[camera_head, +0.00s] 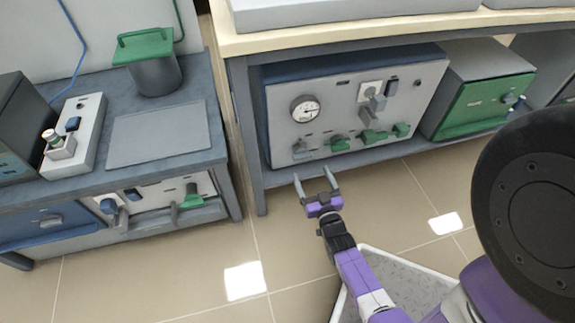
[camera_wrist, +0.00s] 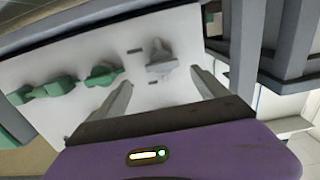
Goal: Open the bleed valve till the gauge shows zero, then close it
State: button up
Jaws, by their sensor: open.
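A white panel (camera_head: 340,95) under the bench carries a round gauge (camera_head: 305,109) at its left; its reading is too small to tell. Below the gauge is a grey knob (camera_head: 299,149), with green valve handles (camera_head: 339,143) to its right. Their labels are unreadable, so I cannot tell which is the bleed valve. My gripper (camera_head: 313,175) is open and empty, in front of the panel's lower left. In the wrist view, the grey knob (camera_wrist: 160,58) lies just beyond and between my fingertips (camera_wrist: 162,80), apart from them. A green handle (camera_wrist: 103,75) is left of it there.
A bench leg (camera_head: 245,140) stands just left of the panel. A green-fronted box (camera_head: 485,105) is to its right. A pale bin (camera_head: 400,278) stands beside my arm.

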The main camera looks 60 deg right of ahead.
aim_at(303, 158)
jog(key=b+x, duration=0.2)
jog(key=x, duration=0.5)
jog(key=shift+w+r, duration=0.15)
jog(key=shift+w, duration=0.15)
jog(key=c, duration=1.4)
